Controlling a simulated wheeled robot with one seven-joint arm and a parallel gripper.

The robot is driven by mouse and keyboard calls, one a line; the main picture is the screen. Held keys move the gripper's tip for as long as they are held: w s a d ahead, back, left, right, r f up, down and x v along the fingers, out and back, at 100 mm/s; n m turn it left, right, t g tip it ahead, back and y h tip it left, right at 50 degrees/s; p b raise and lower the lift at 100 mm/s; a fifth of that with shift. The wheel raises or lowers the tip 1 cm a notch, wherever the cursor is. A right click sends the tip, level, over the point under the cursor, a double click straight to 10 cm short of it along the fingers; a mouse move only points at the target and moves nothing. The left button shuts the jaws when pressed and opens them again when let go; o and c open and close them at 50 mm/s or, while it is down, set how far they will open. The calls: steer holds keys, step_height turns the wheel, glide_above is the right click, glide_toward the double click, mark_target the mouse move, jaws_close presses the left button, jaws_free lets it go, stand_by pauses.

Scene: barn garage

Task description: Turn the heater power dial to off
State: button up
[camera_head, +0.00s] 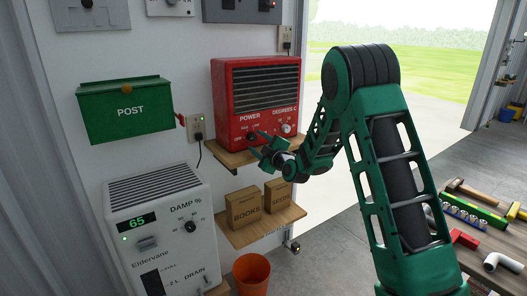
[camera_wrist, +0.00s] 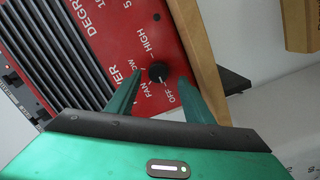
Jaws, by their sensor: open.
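The red heater (camera_head: 257,104) stands on a wooden shelf on the wall, with a black grille and a red front panel. Its black power dial (camera_head: 251,136) is at the panel's lower left, and a degrees dial (camera_head: 287,128) is to its right. In the wrist view the power dial (camera_wrist: 157,73) has OFF, FAN, LOW and HIGH printed around it. I cannot tell clearly which its pointer faces. My green gripper (camera_head: 262,148) is open in front of the panel. In the wrist view its fingers (camera_wrist: 158,80) lie either side of the dial; contact is not clear.
The wooden shelf (camera_head: 225,156) edge lies close below my gripper. Two cardboard boxes (camera_head: 244,207) stand on a lower shelf. A white dehumidifier (camera_head: 160,230), a green post box (camera_head: 124,110) and an orange bucket (camera_head: 251,274) are near. Tools lie on a bench at right.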

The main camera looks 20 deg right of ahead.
steer(key=v, duration=0.8)
steer(key=shift+a, duration=0.1)
